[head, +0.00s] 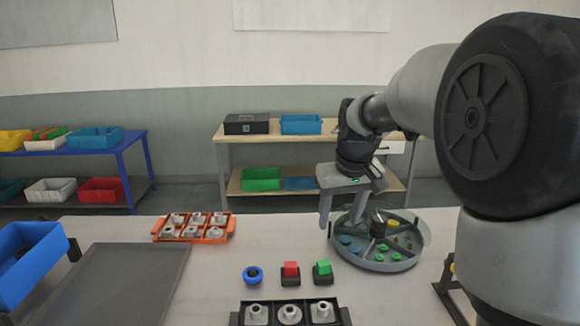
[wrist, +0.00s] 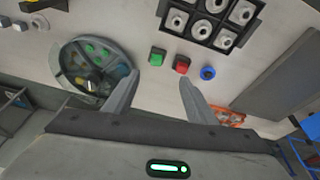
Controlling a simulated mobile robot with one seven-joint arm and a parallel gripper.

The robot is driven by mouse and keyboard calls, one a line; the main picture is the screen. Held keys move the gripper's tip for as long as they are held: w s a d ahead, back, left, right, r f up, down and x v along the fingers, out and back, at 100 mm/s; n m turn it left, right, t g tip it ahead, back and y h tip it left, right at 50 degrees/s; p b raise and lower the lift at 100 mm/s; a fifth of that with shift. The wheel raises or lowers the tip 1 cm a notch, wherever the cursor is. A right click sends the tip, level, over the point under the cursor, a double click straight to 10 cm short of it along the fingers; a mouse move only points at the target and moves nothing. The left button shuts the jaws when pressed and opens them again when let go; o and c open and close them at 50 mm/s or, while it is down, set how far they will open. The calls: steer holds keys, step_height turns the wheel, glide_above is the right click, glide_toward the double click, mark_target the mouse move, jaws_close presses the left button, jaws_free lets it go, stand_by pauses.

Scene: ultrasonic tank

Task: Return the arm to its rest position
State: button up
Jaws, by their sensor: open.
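My gripper (head: 342,212) hangs from my arm, fingers down, over the table beside the round divided tray (head: 372,266), in the head view. In the wrist view my gripper (wrist: 160,80) shows two grey fingers spread apart with nothing between them. The round tray (wrist: 68,43) is to the left of the fingers there. My arm reaches in from the right of the head view and is bent, with the wrist pointing down. Whether a finger touches the tray cannot be told.
A green button (head: 323,273), red button (head: 290,273) and blue ring (head: 253,274) stand in front. An orange rack (head: 161,239) and black rack (head: 336,306) hold metal parts. A grey mat (head: 120,285) and blue bin (head: 30,262) are left. Shelves stand behind.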

steer(key=s+r+m+t+p, duration=0.1)
steer(key=s+r, duration=0.1)
steer(key=s, duration=1.1)
steer(key=s+r+m+t+p, duration=0.1)
steer(key=s+r, duration=0.1)
steer(key=s, duration=1.2)
steer(key=shift+a, duration=0.25)
steer(key=shift+r, duration=0.1)
